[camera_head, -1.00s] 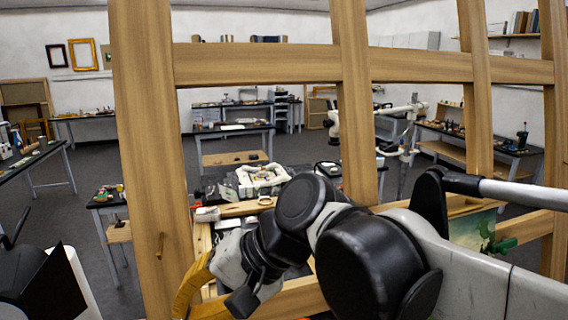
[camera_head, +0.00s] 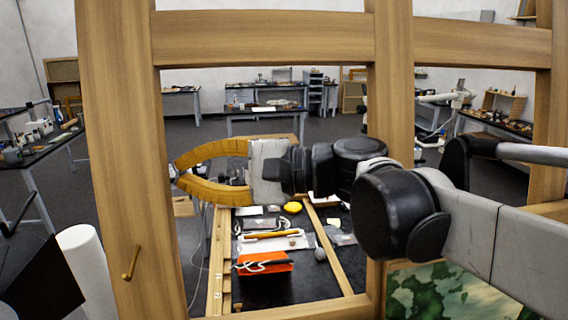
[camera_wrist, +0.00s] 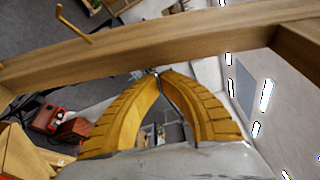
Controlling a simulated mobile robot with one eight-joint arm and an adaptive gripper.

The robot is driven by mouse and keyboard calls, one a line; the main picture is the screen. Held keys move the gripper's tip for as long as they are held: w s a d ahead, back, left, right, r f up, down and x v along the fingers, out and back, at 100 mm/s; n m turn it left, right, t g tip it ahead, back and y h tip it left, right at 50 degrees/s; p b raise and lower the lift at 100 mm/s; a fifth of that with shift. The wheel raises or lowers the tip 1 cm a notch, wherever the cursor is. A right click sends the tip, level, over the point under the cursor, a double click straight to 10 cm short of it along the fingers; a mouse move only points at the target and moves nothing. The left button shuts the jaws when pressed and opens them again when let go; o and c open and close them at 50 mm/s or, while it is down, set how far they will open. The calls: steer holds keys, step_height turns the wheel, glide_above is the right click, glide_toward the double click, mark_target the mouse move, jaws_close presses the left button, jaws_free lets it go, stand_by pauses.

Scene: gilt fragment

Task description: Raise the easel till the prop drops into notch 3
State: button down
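A large wooden frame, apparently the easel (camera_head: 118,150), fills the near part of the head view. A small brass peg (camera_head: 130,262) sticks out of its left post. The peg also shows in the wrist view (camera_wrist: 76,26) on the wooden beam. My gripper (camera_head: 175,172) has yellow curved fingers whose tips meet close beside the left post's inner edge. A painted panel (camera_head: 440,292) shows at lower right. I cannot make out the prop or identify notch 3.
A white cylinder (camera_head: 88,268) stands at lower left. Other workbenches (camera_head: 262,124) stand farther back, with open floor between them.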

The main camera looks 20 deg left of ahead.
steer(key=shift+x, duration=0.85)
